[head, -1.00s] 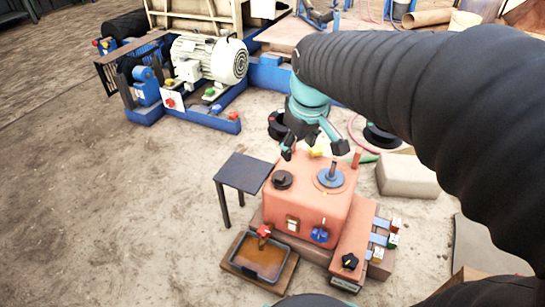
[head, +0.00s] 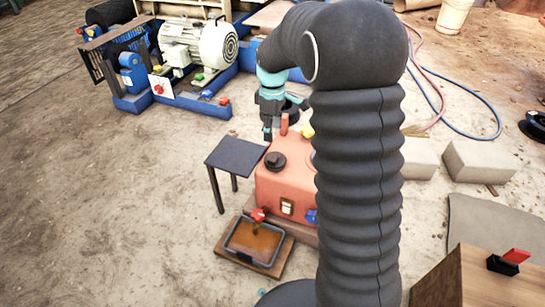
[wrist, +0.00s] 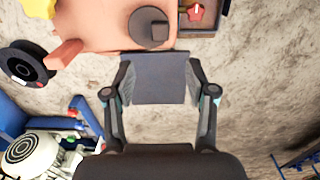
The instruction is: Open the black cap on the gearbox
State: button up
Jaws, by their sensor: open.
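The gearbox (head: 287,190) is a salmon-red box on the ground in the middle of the head view. Its black cap (head: 274,161) is a round knob seated on the top at the left. In the wrist view the cap (wrist: 150,27) shows at the top, just beyond the fingertips. My gripper (head: 268,132) is behind the gearbox in the head view, pointing down. In the wrist view my gripper (wrist: 158,64) is open and empty, its fingers apart over the small dark table. My arm hides the right part of the gearbox.
The small dark table (head: 236,154) stands left of the gearbox. An oil tray (head: 254,241) with a red-handled tap above it lies in front. A motor (head: 200,41) stands at the back left. Pale blocks (head: 479,161) lie right. Ground at left is clear.

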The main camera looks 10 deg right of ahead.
aim_at(273, 158)
notch_tip(273, 158, down, 12)
jog(key=shift+r+b, duration=0.15)
jog(key=shift+b, duration=0.7)
grip_shut()
